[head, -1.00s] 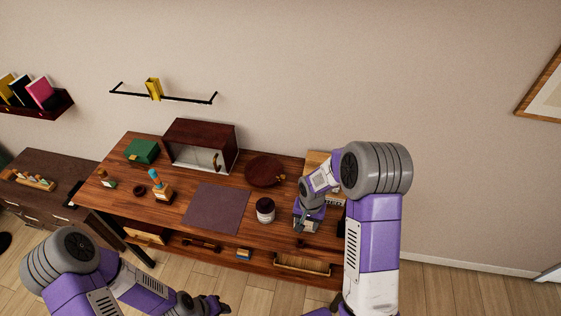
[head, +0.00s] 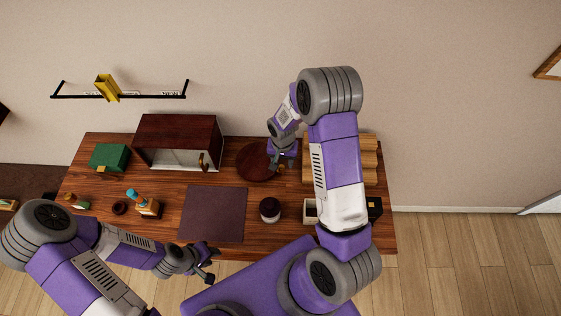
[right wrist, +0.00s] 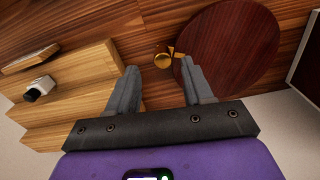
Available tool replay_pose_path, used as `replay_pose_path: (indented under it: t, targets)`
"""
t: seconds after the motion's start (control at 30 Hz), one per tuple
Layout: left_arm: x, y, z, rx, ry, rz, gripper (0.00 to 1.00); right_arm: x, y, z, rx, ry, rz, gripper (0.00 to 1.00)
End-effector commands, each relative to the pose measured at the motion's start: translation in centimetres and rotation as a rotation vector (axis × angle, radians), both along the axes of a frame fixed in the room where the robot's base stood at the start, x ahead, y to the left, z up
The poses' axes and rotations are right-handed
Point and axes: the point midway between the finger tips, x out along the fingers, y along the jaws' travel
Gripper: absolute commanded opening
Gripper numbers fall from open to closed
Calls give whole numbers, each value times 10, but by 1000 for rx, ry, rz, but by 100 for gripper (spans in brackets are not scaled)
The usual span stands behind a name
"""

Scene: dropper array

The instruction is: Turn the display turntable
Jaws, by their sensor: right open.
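The display turntable (head: 252,165) is a dark red round disc at the back of the table, right of the cabinet. It also shows in the right wrist view (right wrist: 235,45). A small golden knob (right wrist: 163,60) is at its edge. My right gripper (head: 282,167) is over the disc's right edge and hides part of it in the head view. In the right wrist view the open fingers (right wrist: 159,68) have the knob just ahead, in line with the gap between their tips. My left gripper (head: 209,264) is open and empty near the table's front edge, away from the turntable.
A dark cabinet (head: 178,133) with a light interior stands left of the turntable. A stepped wooden rack (right wrist: 75,80) stands to its right. A dark jar (head: 270,209) and a purple-brown mat (head: 213,212) lie in front. A green box (head: 109,157) is at the back left.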

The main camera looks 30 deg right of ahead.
Motion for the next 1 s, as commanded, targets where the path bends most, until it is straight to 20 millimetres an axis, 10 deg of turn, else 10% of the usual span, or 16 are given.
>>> replay_pose_path:
  t: [0.6, 1.0]
  targets:
    - [1, 0, 1, 0, -2, 1, 35, 1, 0, -36, 1, -2, 2, 49]
    - [1, 0, 1, 0, -2, 1, 35, 1, 0, -36, 1, -2, 2, 0]
